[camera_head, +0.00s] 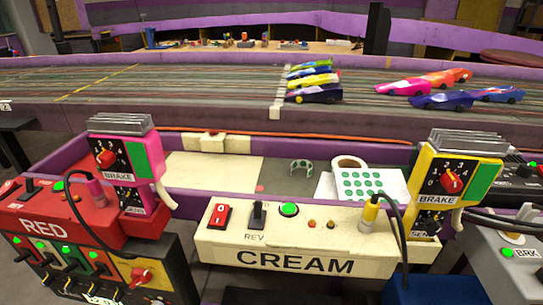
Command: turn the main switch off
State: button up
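A red rocker switch (219,217) with white marks sits at the left end of the cream control box (290,240) labelled CREAM. I cannot tell which side of it is pressed in. A black toggle (258,214) above the letters REV and a lit green round button (289,209) are to its right. None of the switches in view carries a readable "main" label. My gripper is not in view.
A red box (45,228) with lit green buttons stands left, under a pink brake unit (143,155). A yellow brake unit (455,180) and a cable stand right. A tape roll (349,163) lies behind the cream box. Slot cars (440,100) sit on the track beyond.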

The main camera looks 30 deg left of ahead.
aim_at(139, 277)
jog(key=u, duration=2.05)
jog(key=k+l+z, duration=0.9)
jog(key=i+j+z, duration=0.1)
jog(key=i+j, duration=0.2)
jog(key=i, duration=0.05)
